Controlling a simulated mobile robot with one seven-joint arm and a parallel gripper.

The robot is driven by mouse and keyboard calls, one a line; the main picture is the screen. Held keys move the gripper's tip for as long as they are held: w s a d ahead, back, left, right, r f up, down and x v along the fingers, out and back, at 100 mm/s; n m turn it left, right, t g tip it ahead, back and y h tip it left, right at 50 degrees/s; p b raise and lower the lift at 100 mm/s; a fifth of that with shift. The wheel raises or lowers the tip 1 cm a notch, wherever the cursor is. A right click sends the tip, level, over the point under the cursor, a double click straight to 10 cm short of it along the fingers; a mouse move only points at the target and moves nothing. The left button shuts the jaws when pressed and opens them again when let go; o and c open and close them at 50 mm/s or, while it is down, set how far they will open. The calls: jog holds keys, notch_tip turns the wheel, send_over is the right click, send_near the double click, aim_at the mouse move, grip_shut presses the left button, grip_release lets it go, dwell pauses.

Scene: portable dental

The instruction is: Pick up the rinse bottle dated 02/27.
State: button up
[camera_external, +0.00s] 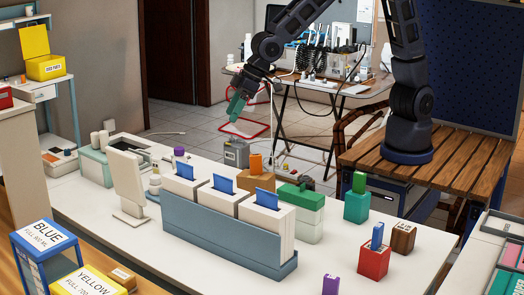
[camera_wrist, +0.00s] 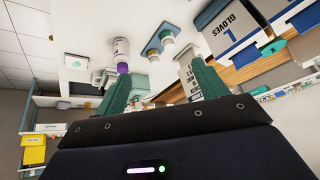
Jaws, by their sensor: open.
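A white bottle with a purple cap (camera_wrist: 121,48) shows in the wrist view, up and left of centre. Two more small bottles, one with a yellow-green cap (camera_wrist: 152,52) and one with a green cap (camera_wrist: 167,38), stand on a blue holder beside it. I cannot read a date on any of them. In the external view the purple-capped bottle (camera_external: 179,154) stands behind the blue rack, partly hidden. My gripper (camera_external: 237,106), with teal fingers, hangs above and behind the white counter's back edge. The fingers (camera_wrist: 161,82) are open and empty, apart from the bottles.
A blue-grey rack (camera_external: 220,245) with white boxes fills the counter's middle. A white screen (camera_external: 127,180) stands left of it. A grey metal container (camera_external: 236,153) and an orange block (camera_external: 256,162) sit behind it. A gloves box (camera_wrist: 232,35) shows in the wrist view.

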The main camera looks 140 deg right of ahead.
jog(key=m+g+h, duration=0.1)
jog(key=m+h, duration=0.1)
send_near(179, 151)
notch_tip(179, 151, down, 4)
jog(key=s, duration=0.2)
jog(key=shift+w+d+r+x, duration=0.1)
jog(key=shift+x, duration=1.8)
jog(key=shift+w+d+r+x, duration=0.1)
jog(key=shift+x, duration=1.75)
jog(key=shift+w+d+r+x, duration=0.1)
jog(key=shift+x, duration=1.8)
jog(key=c, duration=1.2)
jog(key=shift+o, duration=0.2)
jog(key=shift+r, duration=0.1)
